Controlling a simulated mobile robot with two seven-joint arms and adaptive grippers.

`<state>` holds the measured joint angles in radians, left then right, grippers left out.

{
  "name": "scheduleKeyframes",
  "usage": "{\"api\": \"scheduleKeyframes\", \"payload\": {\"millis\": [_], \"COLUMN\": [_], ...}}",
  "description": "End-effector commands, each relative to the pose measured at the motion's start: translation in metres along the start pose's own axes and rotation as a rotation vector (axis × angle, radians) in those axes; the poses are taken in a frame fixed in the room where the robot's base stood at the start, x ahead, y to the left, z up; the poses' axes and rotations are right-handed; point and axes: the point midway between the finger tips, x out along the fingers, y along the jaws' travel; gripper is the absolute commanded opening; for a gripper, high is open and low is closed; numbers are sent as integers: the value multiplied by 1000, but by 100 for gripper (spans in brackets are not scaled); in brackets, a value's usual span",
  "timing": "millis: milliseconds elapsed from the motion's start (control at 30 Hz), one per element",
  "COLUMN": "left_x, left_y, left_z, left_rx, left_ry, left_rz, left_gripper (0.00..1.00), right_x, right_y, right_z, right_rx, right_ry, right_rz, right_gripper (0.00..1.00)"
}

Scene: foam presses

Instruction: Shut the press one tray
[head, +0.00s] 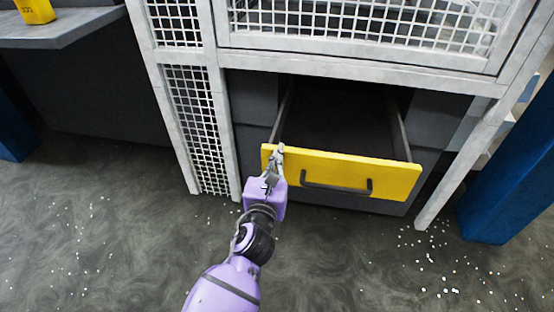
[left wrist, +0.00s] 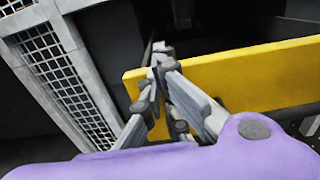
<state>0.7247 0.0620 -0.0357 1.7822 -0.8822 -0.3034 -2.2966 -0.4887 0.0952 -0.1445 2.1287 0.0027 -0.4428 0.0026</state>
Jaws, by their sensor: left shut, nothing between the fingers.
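The press tray (head: 340,172) is a drawer with a yellow front and a dark bar handle (head: 337,187). It stands pulled out from the grey press frame (head: 365,68), and its dark inside shows from above. My left gripper (head: 279,150) is shut and empty at the left end of the yellow front, left of the handle. In the left wrist view the shut fingertips (left wrist: 160,52) overlap the yellow front (left wrist: 240,78) near its left end. I cannot tell whether they touch it. My right gripper is not in view.
White mesh panels (head: 195,110) stand left of the tray opening. A blue post (head: 510,180) stands at the right. A grey shelf (head: 65,27) with a yellow object (head: 36,10) is at the upper left. White bits are scattered on the open grey floor (head: 110,235).

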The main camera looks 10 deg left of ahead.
Motion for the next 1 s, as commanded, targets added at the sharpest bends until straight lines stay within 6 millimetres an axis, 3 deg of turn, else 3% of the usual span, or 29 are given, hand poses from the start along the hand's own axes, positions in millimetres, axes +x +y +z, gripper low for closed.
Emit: {"api": "scheduleKeyframes", "payload": {"millis": [167, 367, 800, 1000], "left_x": [3, 30, 154, 196], "left_y": [0, 0, 1, 1], "left_z": [0, 1, -2, -3], "left_rx": [0, 3, 3, 3], "left_ry": [0, -2, -1, 1], "left_rz": [0, 0, 1, 1], "left_gripper": [0, 0, 0, 0], "right_x": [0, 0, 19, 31], "right_y": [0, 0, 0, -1], "right_z": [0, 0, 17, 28], "right_rx": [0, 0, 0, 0], "right_ry": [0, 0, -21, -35], "right_rz": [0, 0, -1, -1], "right_gripper": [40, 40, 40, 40]}}
